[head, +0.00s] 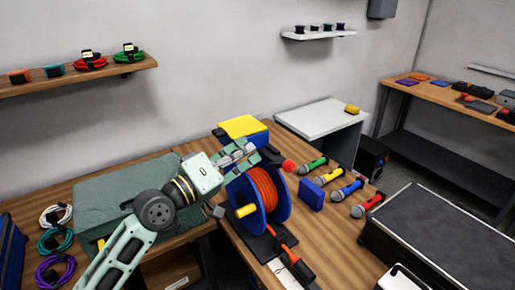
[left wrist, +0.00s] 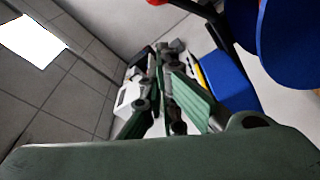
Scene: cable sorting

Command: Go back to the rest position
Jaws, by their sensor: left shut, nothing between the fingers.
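My left arm reaches in from the lower left in the head view. My left gripper (head: 240,156) is shut and empty. It is in front of the blue box with the yellow top (head: 240,127) and just above the blue reel of orange cable (head: 265,190), as seen in the picture. In the left wrist view my left gripper's fingers (left wrist: 165,72) are together with nothing between them. The blue reel (left wrist: 290,35) shows at the upper right there, and a blue box (left wrist: 228,82) lies beyond the fingers. My right gripper is in neither view.
Coiled cables (head: 55,241) lie at the left, near a green-grey cloth-like block (head: 110,190). A black case (head: 440,240) fills the lower right. A wall shelf (head: 80,77) is upper left.

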